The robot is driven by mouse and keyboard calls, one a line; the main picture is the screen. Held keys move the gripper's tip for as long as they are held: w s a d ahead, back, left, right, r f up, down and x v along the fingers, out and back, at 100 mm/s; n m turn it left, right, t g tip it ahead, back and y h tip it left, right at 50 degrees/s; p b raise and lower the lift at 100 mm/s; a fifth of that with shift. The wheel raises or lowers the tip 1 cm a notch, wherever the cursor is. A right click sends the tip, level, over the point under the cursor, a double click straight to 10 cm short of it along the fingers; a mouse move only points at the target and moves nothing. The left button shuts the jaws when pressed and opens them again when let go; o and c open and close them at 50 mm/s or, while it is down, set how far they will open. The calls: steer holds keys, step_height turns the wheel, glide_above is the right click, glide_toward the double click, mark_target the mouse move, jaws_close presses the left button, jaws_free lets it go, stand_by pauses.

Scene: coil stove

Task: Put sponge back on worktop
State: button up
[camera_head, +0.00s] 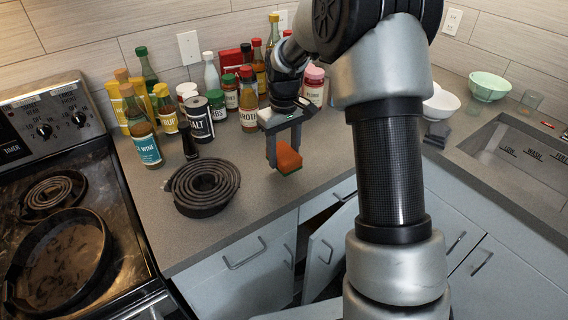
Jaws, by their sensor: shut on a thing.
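My gripper (284,138) is shut on an orange-red sponge (288,157) near the front edge of the grey worktop (256,197). The sponge shows below and between the fingers, with a darker, greenish lower edge. I cannot tell whether it touches the worktop or hangs just above it. My arm covers part of the worktop to the right.
A black coil burner (203,186) lies on the worktop left of my gripper. Several bottles and jars, such as a salt jar (198,119), stand behind. A stove with a pan (60,262) is at left, a sink (525,165) at right. A cabinet door (327,250) below stands ajar.

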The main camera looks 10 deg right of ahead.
steer(key=shift+f, duration=1.75)
steer(key=shift+f, duration=0.15)
steer(key=o, duration=0.9)
